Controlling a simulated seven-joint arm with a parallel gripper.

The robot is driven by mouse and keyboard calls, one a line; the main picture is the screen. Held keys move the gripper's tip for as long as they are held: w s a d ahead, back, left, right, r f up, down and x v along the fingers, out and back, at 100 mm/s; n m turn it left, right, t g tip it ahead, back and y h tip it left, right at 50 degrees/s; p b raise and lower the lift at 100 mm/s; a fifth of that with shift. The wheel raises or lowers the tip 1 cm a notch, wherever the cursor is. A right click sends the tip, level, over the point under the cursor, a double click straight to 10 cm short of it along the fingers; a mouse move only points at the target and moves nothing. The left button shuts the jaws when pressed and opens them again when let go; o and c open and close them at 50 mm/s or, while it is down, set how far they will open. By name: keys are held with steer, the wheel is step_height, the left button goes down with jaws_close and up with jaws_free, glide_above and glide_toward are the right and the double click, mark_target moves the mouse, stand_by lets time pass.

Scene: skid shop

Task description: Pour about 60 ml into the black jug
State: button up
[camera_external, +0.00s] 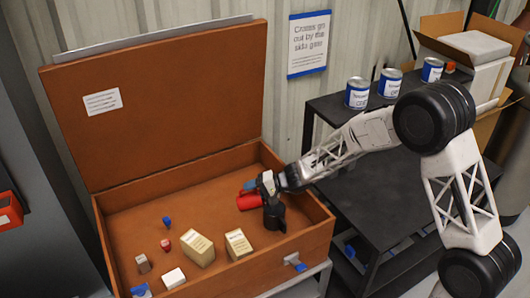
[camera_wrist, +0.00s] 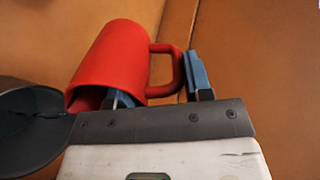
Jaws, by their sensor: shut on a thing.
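A red mug (camera_external: 249,202) is tipped nearly onto its side inside the open brown case, just left of the black jug (camera_external: 274,216). My gripper (camera_external: 252,186) is shut on the mug. In the wrist view the mug (camera_wrist: 110,55) has its handle between the blue fingers of my gripper (camera_wrist: 160,88), and its mouth faces down and left towards the black jug (camera_wrist: 28,130). The jug stands upright. Its inside looks dark, and I cannot tell its liquid level. No stream of liquid can be made out. The mug's inside is mostly hidden.
The brown case (camera_external: 283,262) holds two cream boxes (camera_external: 197,247), a white block (camera_external: 173,278) and several small items at the left and front. Its raised lid (camera_external: 165,100) stands behind. A dark shelf (camera_external: 375,190) with blue-and-white cans (camera_external: 358,93) is at the right.

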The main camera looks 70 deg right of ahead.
mark_target(246, 195)
steer(key=shift+s+d+r+t+p, duration=0.15)
steer(key=shift+s+t+p, duration=0.05)
steer(key=shift+s, duration=0.15)
steer(key=shift+s+d+r+t+p, duration=0.1)
steer(key=shift+s+t+p, duration=0.1)
steer(key=shift+s, duration=0.15)
stand_by(0.3)
steer(key=shift+w+a+f+g, duration=0.1)
steer(key=shift+w+a+g, duration=0.05)
steer(key=shift+w, duration=0.2)
steer(key=shift+w+a+f+g, duration=0.1)
steer(key=shift+w+g, duration=0.05)
steer(key=shift+w, duration=0.2)
steer(key=shift+w+a+f+g, duration=0.1)
steer(key=shift+w+f+g, duration=0.2)
steer(key=shift+g, duration=0.4)
steer(key=shift+w+a+f+g+h, duration=0.1)
steer(key=shift+w+f+g+h, duration=0.45)
steer(key=shift+g, duration=0.45)
steer(key=shift+w+f, duration=0.1)
